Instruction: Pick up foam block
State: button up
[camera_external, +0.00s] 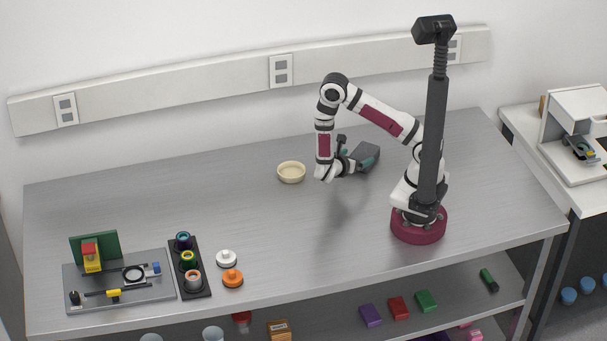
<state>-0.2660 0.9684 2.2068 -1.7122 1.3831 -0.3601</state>
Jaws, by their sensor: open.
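My gripper (366,158) is dark grey with teal parts. It is held above the middle-right of the grey metal bench (270,230), to the right of a shallow cream dish (291,172). It is open, and I see nothing between its fingers, though they are small here. I cannot tell for sure which thing is the foam block. Small blocks in purple (370,315), red (398,307) and green (427,301) lie on the shelf under the bench, well below and apart from my gripper.
An optical setup on a grey plate (95,300) stands at the front left. Beside it are a black tray (203,291) of ringed parts, a white knob (226,259) and an orange knob (232,278). A white instrument (577,130) stands on the right side table. The bench middle is clear.

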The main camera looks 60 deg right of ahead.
aim_at(363, 154)
jog(key=x, duration=0.9)
jog(key=shift+d+f, duration=0.15)
jog(key=shift+f, duration=0.4)
jog(key=c, duration=1)
